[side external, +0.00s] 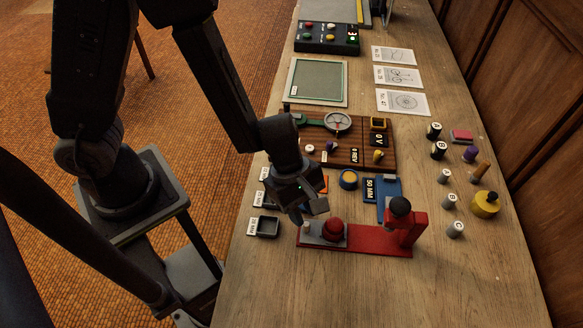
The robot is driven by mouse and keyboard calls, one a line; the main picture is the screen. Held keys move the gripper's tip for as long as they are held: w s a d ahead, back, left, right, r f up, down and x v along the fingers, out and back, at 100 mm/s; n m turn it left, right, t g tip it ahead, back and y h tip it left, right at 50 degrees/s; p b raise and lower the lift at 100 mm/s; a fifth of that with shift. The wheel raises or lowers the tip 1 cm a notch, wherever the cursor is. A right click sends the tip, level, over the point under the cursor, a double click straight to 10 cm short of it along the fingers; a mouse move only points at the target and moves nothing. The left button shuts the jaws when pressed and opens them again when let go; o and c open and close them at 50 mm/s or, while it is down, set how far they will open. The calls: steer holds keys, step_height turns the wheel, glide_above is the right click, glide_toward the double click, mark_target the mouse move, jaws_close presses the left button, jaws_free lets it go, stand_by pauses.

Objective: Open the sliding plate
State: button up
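A red base (375,241) lies on the near part of the bench. A grey plate (311,239) sits on its left end, with a round red knob (333,228) on top. A red upright with a black ball top (400,206) stands at the base's right end. I cannot tell for certain which part is the sliding plate; the grey one looks like a candidate. My gripper (308,210) hangs just above and left of the red knob, pointing down. It looks empty, and the gap between its fingers is not clear. It hides part of the bench behind it.
A blue gauge marked 50 MM (387,200) stands behind the red base. A wooden board with dials (345,155) lies farther back. Small labelled trays (265,226) line the left edge. The near bench is clear.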

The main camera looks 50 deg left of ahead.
steer(key=v, duration=1)
steer(key=shift+r, duration=0.3)
steer(key=shift+a, duration=0.1)
steer(key=s+a+r+m+t+y, duration=0.2)
steer(key=a+r+m, duration=0.4)
steer(key=m, duration=0.3)
steer(key=s+a+r+m+t+y, duration=0.2)
steer(key=s+a+r+m+t, duration=0.1)
steer(key=a+r+m, duration=0.4)
steer(key=shift+s+a+r+m+t+y, duration=0.25)
steer(key=shift+s+r+m+t+y, duration=0.1)
steer(key=shift+r+m, duration=0.6)
stand_by(0.5)
